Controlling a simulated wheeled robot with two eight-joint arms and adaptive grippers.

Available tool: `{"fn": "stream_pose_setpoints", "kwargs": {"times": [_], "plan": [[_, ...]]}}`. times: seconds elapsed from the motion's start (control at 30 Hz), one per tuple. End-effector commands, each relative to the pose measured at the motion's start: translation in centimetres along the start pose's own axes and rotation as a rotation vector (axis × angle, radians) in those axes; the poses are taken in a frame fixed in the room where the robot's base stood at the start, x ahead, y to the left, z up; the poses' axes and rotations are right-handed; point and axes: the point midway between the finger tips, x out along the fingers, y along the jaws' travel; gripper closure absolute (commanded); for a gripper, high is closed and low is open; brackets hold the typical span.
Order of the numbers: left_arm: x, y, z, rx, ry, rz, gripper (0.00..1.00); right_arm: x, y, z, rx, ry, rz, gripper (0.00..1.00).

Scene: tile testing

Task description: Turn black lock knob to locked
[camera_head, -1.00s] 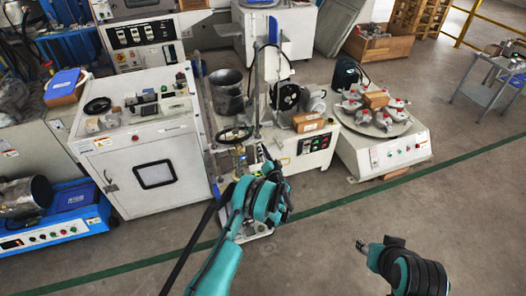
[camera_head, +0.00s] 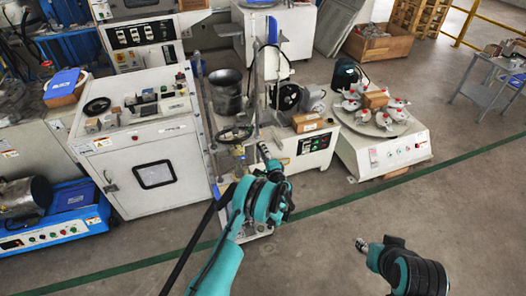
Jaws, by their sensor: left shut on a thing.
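My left gripper (camera_head: 263,148) reaches up to the front of the tile testing machine (camera_head: 229,165), at the right of its black handwheel (camera_head: 235,134). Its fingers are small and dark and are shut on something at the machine. The black lock knob cannot be made out apart from the fingers; what they hold is hidden at their tips. My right gripper (camera_head: 361,244) hangs over bare floor at the lower right, well apart from the machines. Its fingers are too small to tell open from shut.
A white cabinet (camera_head: 155,140) stands at the left of the machine, close beside it. A metal bucket (camera_head: 226,92) and a small brown box (camera_head: 307,122) are behind the gripper. A white turntable machine (camera_head: 400,150) stands at the right. The floor in front is clear.

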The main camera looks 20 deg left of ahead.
Motion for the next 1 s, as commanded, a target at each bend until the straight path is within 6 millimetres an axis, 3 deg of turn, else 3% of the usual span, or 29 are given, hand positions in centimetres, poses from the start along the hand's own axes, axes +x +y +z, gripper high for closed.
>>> {"fn": "stream_pose_setpoints", "kwargs": {"times": [0.3,0.8,0.83,0.87,0.9,1.0], "plan": [[-0.01,0.03,-0.06,0.101,-0.002,0.0,1.0,0.0,0.0,0.0,0.0,0.0,0.0,0.6],[-0.01,0.03,-0.06,0.115,-0.003,0.0,1.0,0.0,0.0,0.0,0.0,0.0,0.0,0.6],[-0.01,0.03,-0.06,0.115,-0.003,0.0,0.67,0.0,0.0,0.0,0.0,0.0,0.0,0.6],[-0.01,0.03,-0.06,0.115,-0.003,0.0,0.59,0.0,0.0,0.0,0.0,0.0,0.0,0.6],[-0.01,0.03,-0.05,0.115,-0.003,0.0,0.54,0.0,0.0,0.0,0.0,0.0,0.0,0.6],[-0.01,0.03,-0.05,0.115,-0.003,0.0,0.54,0.0,0.0,0.0,0.0,0.0,0.0,0.6]]}}
